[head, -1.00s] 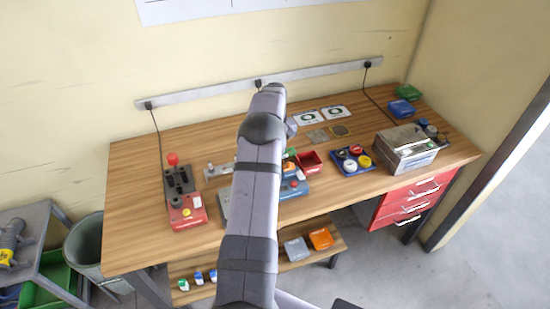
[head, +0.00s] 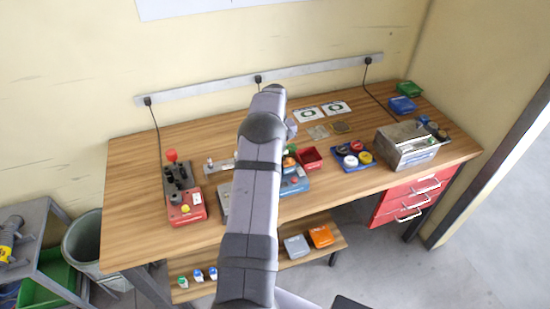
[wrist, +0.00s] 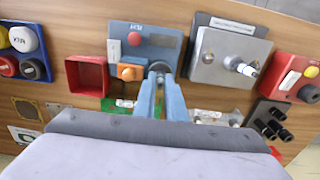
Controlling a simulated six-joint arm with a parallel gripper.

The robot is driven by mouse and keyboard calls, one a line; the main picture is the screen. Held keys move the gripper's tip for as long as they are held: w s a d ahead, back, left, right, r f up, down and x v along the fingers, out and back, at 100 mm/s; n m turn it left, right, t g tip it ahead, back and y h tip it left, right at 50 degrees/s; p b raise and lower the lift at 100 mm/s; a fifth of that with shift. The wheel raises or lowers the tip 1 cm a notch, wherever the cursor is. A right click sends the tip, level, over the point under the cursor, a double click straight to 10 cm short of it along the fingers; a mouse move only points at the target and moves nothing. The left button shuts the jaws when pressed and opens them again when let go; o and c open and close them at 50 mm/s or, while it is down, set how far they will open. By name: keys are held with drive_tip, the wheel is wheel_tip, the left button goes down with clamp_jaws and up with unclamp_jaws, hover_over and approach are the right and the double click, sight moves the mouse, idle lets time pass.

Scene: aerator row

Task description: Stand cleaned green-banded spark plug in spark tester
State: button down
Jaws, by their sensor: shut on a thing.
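My gripper (wrist: 158,98) is shut over the blue bench unit, its two blue-grey fingers close together. A small round grey end (wrist: 160,68) shows at the fingertips; the rest of the held thing is hidden, and no green band can be made out. The blue unit (wrist: 146,38) has an orange part (wrist: 130,72) beside the fingers. Whether the held piece touches the unit, I cannot tell. My arm hides my gripper in the head view.
A grey metal block (wrist: 222,56) with a white-tipped plug lies between the blue and red units. A red tray (wrist: 88,75) is beside the blue unit. A blue tray of coloured caps (head: 352,158) and a metal box (head: 408,147) stand right. The bench's left end is clear.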

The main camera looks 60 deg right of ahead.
drive_tip(key=c, duration=1.7)
unclamp_jaws()
drive_tip(key=shift+c, duration=0.2)
drive_tip(key=shift+r+p, duration=2.4)
drive_tip(key=shift+r, duration=1.1)
